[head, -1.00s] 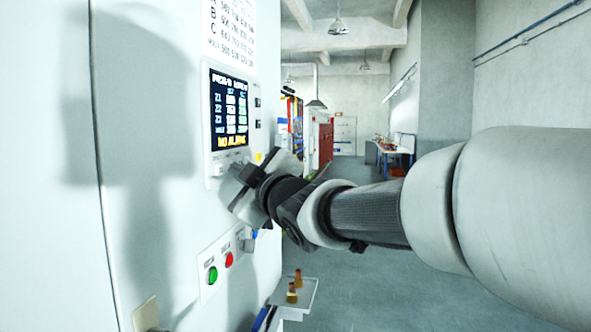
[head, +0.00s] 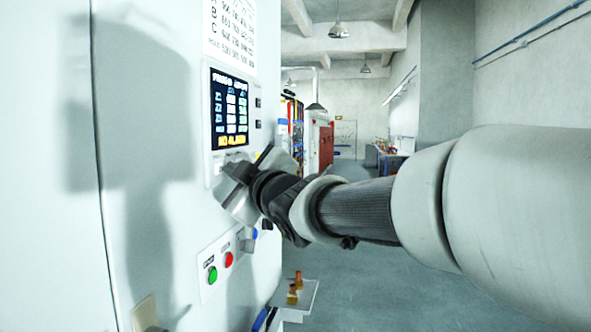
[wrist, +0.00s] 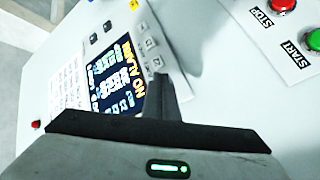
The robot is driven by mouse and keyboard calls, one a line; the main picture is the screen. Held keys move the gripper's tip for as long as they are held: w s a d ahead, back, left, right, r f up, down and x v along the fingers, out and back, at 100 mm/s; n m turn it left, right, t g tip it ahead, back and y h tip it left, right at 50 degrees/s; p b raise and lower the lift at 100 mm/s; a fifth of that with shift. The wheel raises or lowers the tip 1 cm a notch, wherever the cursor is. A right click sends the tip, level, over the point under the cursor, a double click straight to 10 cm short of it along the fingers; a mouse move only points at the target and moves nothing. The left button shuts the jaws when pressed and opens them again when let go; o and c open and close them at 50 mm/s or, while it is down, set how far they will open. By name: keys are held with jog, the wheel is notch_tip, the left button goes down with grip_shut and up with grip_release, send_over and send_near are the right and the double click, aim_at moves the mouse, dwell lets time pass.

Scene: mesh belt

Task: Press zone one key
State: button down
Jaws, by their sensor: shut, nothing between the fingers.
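The control panel (head: 205,155) on the pale cabinet front carries a lit display (head: 229,108). It also shows turned on its side in the wrist view, where the display (wrist: 112,75) has a row of small pale keys (wrist: 150,44) along its lower edge. Their labels are too small to read, so I cannot tell which is zone one. My gripper (head: 228,178) is shut and empty, just under the display in the head view. In the wrist view its fingertips (wrist: 160,80) are by the key at the row's left end as the panel stands. They hide that spot, and I cannot tell whether they touch.
Below the panel are a green start button (head: 212,275) and a red stop button (head: 229,259). A printed sheet (head: 230,30) hangs above the display. A small shelf (head: 300,297) with brass-coloured pieces juts out low down. The floor to the right is clear.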

jog(key=shift+a, duration=0.3)
jog(key=shift+d, duration=0.1)
dwell(0.4)
jog(key=shift+s+d, duration=0.1)
jog(key=shift+d, duration=0.6)
jog(key=shift+s+d+p, duration=0.2)
jog(key=shift+d+p, duration=0.55)
jog(key=shift+d, duration=0.5)
jog(key=shift+s+d+p, duration=0.15)
jog(key=shift+d+p, duration=0.55)
jog(key=shift+d, duration=0.55)
